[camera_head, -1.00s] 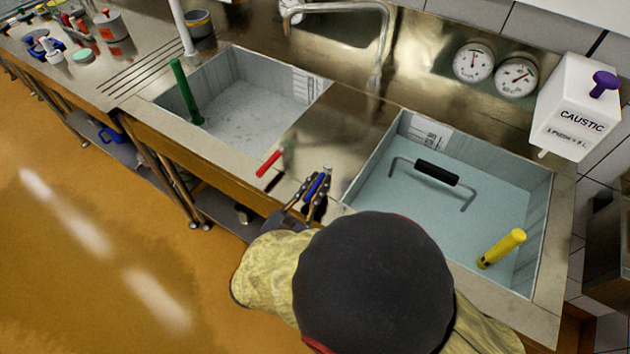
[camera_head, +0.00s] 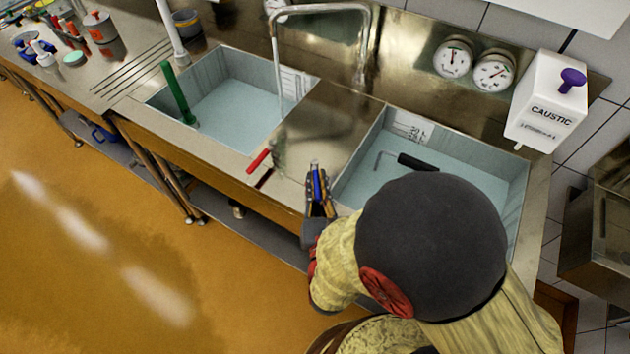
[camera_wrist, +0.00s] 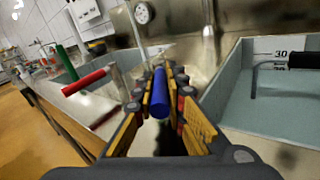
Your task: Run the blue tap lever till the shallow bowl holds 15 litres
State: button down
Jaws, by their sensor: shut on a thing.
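My gripper (camera_head: 318,196) is shut on the blue tap lever (camera_head: 315,181) at the front edge between the two bowls. In the wrist view the blue lever (camera_wrist: 160,92) lies between my fingers (camera_wrist: 163,105). The left bowl (camera_head: 215,70) has a green standpipe (camera_head: 178,92) and bluish water. A thin water stream (camera_head: 278,75) falls into it from the spout (camera_head: 325,8). Its scale (camera_head: 296,82) is too small to read. The right bowl (camera_head: 515,195) also holds water. I cannot tell for sure which bowl is shallower.
A red lever (camera_head: 258,160) stands left of the blue one. A black-handled bent rod (camera_head: 418,162) is in the right bowl. A white caustic dispenser (camera_head: 545,102) hangs at the right, beside two dials (camera_head: 454,57). Tools and pots (camera_head: 99,27) stand on the far left counter.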

dwell(0.4)
jog(key=c, duration=1.8)
grip_release()
jog(key=s+d, duration=0.2)
jog(key=s, duration=0.9)
jog(key=shift+s+d, duration=0.15)
jog(key=shift+s, duration=0.15)
jog(key=shift+c, duration=0.4)
